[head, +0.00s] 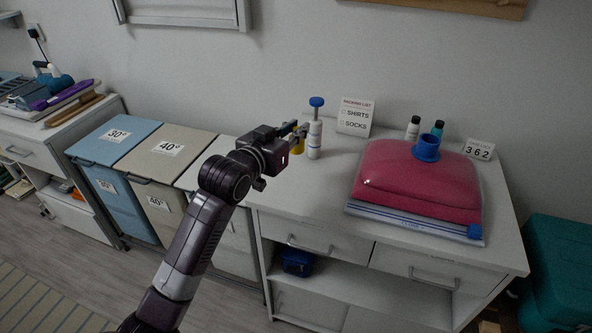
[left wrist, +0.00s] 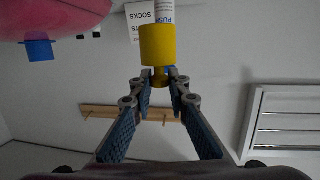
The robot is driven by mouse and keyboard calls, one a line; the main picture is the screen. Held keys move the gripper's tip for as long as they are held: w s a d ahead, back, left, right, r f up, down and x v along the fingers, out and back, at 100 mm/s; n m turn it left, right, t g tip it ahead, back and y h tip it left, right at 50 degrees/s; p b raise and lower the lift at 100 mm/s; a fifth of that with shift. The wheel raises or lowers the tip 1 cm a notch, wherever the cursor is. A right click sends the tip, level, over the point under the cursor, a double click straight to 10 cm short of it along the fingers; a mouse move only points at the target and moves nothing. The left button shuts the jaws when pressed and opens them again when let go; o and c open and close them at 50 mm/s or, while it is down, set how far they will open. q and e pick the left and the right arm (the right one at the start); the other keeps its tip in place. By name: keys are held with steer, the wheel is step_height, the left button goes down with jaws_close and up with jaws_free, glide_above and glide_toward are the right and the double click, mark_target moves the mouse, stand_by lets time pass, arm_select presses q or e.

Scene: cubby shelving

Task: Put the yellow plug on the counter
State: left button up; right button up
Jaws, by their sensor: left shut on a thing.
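The yellow plug (left wrist: 160,46) is held by its narrow end between the fingertips of my left gripper (left wrist: 159,80). In the head view, a small part of the yellow plug (head: 298,147) shows under the left gripper (head: 299,132), mostly hidden by it. The gripper is over the back left part of the white counter (head: 310,195), just left of a white pump bottle (head: 315,139). I cannot tell whether the plug touches the counter. My right gripper is not in view.
A pink bag (head: 415,180) with a blue valve fills the counter's right side. A packing-list card (head: 356,116), small bottles (head: 413,128) and a number sign (head: 479,149) stand at the back. The counter's front left is clear. Laundry bins (head: 160,153) stand left.

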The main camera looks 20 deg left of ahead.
arm_select(q)
step_height(320, 180, down, 12)
steer(key=shift+r, duration=0.1)
steer(key=o, duration=0.8)
steer(key=shift+o, duration=0.2)
steer(key=v, duration=1.2)
steer(key=shift+b, duration=0.45)
